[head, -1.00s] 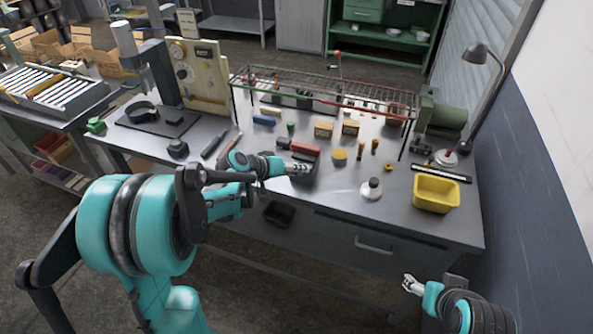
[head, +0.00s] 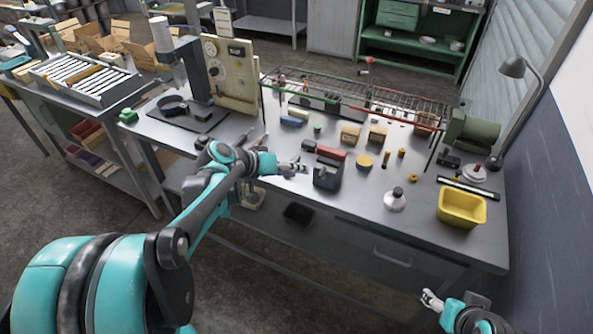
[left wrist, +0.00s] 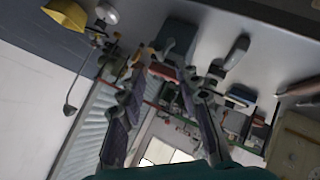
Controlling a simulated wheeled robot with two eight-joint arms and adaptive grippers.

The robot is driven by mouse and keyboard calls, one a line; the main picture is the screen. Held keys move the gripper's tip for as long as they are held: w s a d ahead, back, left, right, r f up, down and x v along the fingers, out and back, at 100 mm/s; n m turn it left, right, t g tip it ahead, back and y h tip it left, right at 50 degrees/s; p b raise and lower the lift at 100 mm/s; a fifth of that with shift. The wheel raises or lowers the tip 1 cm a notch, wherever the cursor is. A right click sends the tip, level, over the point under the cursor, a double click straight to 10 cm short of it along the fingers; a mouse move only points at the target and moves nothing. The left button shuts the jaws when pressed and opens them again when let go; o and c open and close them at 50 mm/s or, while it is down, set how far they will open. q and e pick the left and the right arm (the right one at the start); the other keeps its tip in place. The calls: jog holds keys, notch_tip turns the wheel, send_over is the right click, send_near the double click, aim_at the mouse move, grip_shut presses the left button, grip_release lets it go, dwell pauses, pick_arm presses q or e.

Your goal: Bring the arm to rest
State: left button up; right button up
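My left gripper (head: 293,167) reaches in over the front part of the workbench. It is just left of a dark box (head: 327,178), apart from it, and holds nothing that I can see. In the left wrist view my left gripper's two fingers (left wrist: 165,90) stand apart, with the dark box (left wrist: 175,38) and a red block (left wrist: 163,71) beyond them. The red block also shows behind the box in the head view (head: 331,152). My right gripper (head: 430,298) is low at the right, in front of the bench and away from its objects; its finger gap is too small to judge.
The workbench (head: 350,205) carries a wire rack (head: 360,97) at the back, a yellow bin (head: 461,207) at the right, a white round-based item (head: 395,200) and small blocks. A lamp (head: 515,68) stands at the right. A press stand (head: 185,70) is at the left.

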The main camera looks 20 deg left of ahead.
pick_arm(q)
jog(key=shift+d, duration=0.1)
jog(key=s+d+f+m+g+y, duration=0.1)
jog(key=s+d+f+y, duration=0.1)
jog(key=s, duration=0.7)
jog(key=s+d+f+m+g+y, duration=0.1)
jog(key=s+d+f+y, duration=0.1)
jog(key=s+d, duration=0.4)
jog(key=s+y, duration=0.1)
jog(key=s, duration=0.3)
jog(key=shift+d+y, duration=0.15)
jog(key=shift+y, duration=0.25)
